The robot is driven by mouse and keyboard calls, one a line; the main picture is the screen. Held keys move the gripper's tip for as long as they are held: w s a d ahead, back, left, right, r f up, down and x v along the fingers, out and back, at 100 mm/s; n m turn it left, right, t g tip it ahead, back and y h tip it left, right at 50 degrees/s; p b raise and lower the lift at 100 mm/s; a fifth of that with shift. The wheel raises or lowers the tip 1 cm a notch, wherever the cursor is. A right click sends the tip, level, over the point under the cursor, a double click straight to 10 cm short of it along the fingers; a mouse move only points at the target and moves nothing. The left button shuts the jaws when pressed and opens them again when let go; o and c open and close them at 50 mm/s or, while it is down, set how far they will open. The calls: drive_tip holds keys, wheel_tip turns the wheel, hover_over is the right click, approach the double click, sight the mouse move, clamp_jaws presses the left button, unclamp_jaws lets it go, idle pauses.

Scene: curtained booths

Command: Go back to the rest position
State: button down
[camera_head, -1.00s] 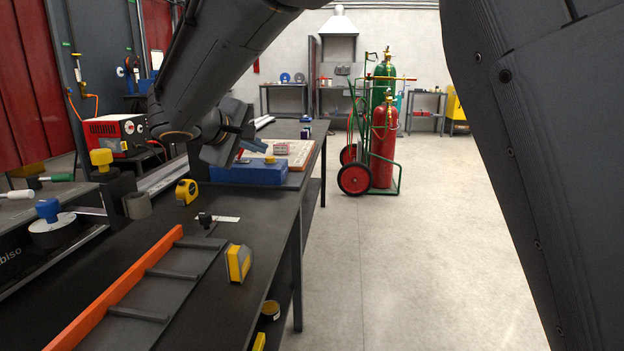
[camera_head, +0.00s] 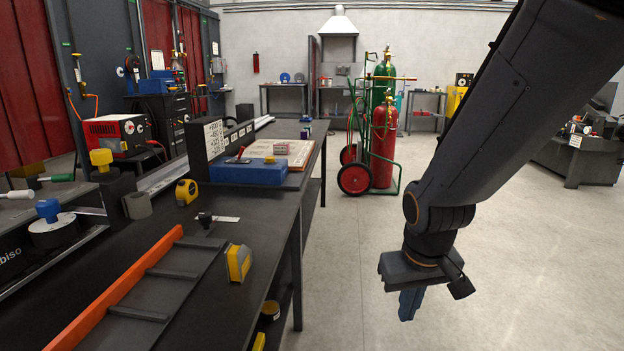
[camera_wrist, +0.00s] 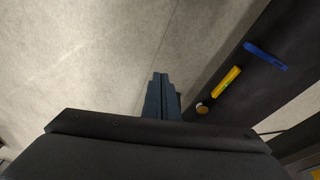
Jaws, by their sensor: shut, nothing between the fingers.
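My gripper (camera_head: 408,305) hangs pointing down over the open floor, to the right of the long dark workbench (camera_head: 262,222). Its blue-grey fingers are shut with nothing between them. My arm comes down from the upper right of the head view. In the wrist view my gripper's fingers (camera_wrist: 159,90) point away over pale concrete, close together and empty.
The bench holds a blue box (camera_head: 245,172), a yellow tape measure (camera_head: 186,191), a yellow-grey block (camera_head: 238,262) and an orange-edged tray (camera_head: 118,290). A cart with a red cylinder (camera_head: 383,146) and a green cylinder (camera_head: 385,80) stands behind. The floor (camera_head: 345,285) between is clear.

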drive_tip(key=s+a+f+n+g+y+b, duration=0.1)
drive_tip(key=s+a+f+n+b, duration=0.1)
drive_tip(key=s+a+f+b, duration=0.35)
drive_tip(key=s+a+f+n+g+b, duration=0.1)
drive_tip(key=s+a+f+b, duration=0.15)
drive_tip(key=a+b, duration=0.5)
drive_tip(key=s+a+f+n+g+y+b, duration=0.1)
drive_tip(key=s+a+f+n+b, duration=0.15)
drive_tip(key=s+a+b, duration=0.35)
drive_tip(key=d+r+m+p, duration=0.2)
drive_tip(key=d+r+p, duration=0.4)
drive_tip(key=r+p, duration=0.3)
drive_tip(key=d+r+m+h+p, duration=0.1)
drive_tip(key=d+r+p, duration=0.6)
drive_tip(key=p, duration=1)
drive_tip(key=d+r+m+p, duration=0.4)
drive_tip(key=d+r+p, duration=0.3)
drive_tip(key=r+p, duration=0.5)
drive_tip(key=shift+w+r+h+p, duration=0.15)
drive_tip(key=shift+r+h+p, duration=0.15)
drive_tip(key=shift+p, duration=0.1)
